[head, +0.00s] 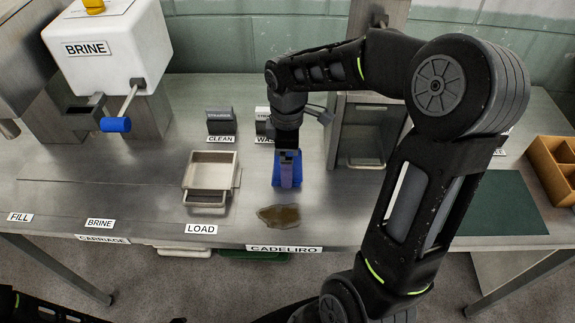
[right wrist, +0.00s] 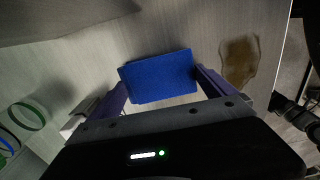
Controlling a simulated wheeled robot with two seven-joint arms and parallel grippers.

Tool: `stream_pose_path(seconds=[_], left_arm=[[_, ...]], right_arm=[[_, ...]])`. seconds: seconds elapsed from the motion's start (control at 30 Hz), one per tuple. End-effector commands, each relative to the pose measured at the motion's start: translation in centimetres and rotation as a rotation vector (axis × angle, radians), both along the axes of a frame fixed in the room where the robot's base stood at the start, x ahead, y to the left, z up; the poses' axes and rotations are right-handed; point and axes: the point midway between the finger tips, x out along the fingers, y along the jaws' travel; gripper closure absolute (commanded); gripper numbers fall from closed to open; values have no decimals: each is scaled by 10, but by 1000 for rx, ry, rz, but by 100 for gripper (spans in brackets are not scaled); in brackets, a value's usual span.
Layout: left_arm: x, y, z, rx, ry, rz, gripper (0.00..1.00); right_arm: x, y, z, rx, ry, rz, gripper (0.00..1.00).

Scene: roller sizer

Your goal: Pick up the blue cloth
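The blue cloth (head: 279,181) lies flat on the steel table, right of the metal tray; it also shows as a blue rectangle in the right wrist view (right wrist: 158,77). My right gripper (head: 287,172) reaches down over it. In the right wrist view my right gripper (right wrist: 160,80) is open, its two purple fingers apart with the cloth between their tips. I cannot tell whether the fingers touch the cloth. Part of my left arm shows at the bottom left of the head view, but its gripper is not in view.
A brown wet stain (head: 279,217) lies in front of the cloth. A metal tray (head: 211,158) stands left. Small dark boxes (head: 220,121) and an open metal housing (head: 367,138) stand behind. A green mat (head: 490,207) and a wooden organizer (head: 545,160) are at right.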

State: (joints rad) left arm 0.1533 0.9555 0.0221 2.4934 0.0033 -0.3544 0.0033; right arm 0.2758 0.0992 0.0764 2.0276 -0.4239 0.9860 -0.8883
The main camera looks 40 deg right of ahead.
Motion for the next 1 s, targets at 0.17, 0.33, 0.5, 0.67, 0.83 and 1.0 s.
stream_pose_path(seconds=[0.17, 0.33, 0.5, 0.67, 0.83, 1.0], left_arm=[[0, 0, 0, 0, 0, 0, 80], [0, 0, 0, 0, 0, 0, 80], [0, 0, 0, 0, 0, 0, 80], [0, 0, 0, 0, 0, 0, 80], [0, 0, -2, 0, 0, 0, 80], [1, 0, -5, -1, -1, -1, 80]], right_arm=[[0, 0, 0, 0, 0, 0, 25], [0, 0, 0, 0, 0, 0, 38], [0, 0, 0, 0, 0, 0, 46], [0, 0, 1, -1, -1, 0, 46], [1, 0, 14, -2, -4, 0, 46], [1, 0, 43, -1, -7, -1, 46]])
